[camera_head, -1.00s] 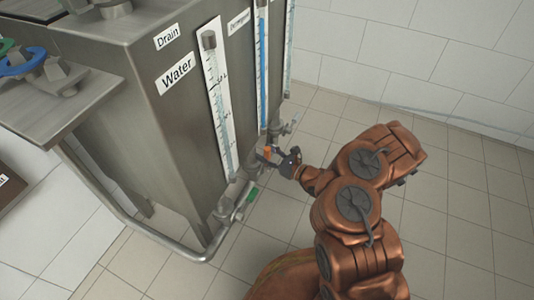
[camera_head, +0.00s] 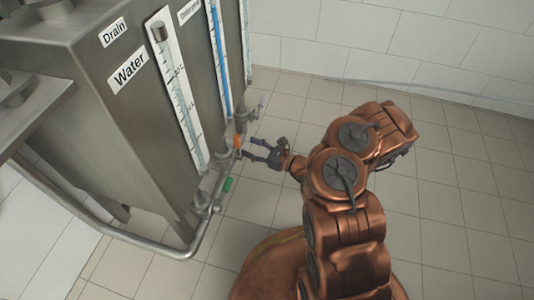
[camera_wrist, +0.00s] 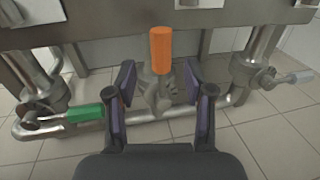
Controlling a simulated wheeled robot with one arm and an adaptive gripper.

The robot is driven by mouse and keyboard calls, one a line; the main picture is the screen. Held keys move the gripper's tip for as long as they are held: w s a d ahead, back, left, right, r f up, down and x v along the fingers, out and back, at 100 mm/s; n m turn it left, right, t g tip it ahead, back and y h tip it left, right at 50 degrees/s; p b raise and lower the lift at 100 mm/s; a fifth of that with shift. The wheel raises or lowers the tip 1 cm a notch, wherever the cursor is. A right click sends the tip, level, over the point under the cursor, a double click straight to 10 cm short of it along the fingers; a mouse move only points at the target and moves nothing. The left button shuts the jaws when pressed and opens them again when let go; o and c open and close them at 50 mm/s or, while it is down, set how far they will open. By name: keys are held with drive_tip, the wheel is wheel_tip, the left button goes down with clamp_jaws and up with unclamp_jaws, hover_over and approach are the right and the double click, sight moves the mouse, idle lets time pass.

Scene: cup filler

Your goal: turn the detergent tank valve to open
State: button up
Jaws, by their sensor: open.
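The detergent valve has an orange handle (camera_head: 237,141) and sits low on the tank, below the gauge with blue liquid (camera_head: 220,60). In the wrist view the orange handle (camera_wrist: 161,50) points up in the picture, above a metal valve body (camera_wrist: 158,92). My gripper (camera_head: 247,148) is open and empty, just right of the orange handle in the head view. In the wrist view my gripper (camera_wrist: 160,79) has its fingers spread left and right of the valve, with the handle centred ahead of the gap. Neither finger visibly touches the handle.
A green-handled valve (camera_head: 227,184) sits on the pipe nearer the camera; it shows at left in the wrist view (camera_wrist: 86,113). A grey-handled valve (camera_wrist: 288,79) is at right. A pipe (camera_head: 165,249) runs around the tank's base. Tiled floor is clear at right.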

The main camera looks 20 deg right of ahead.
drive_tip(key=shift+v, duration=2.9)
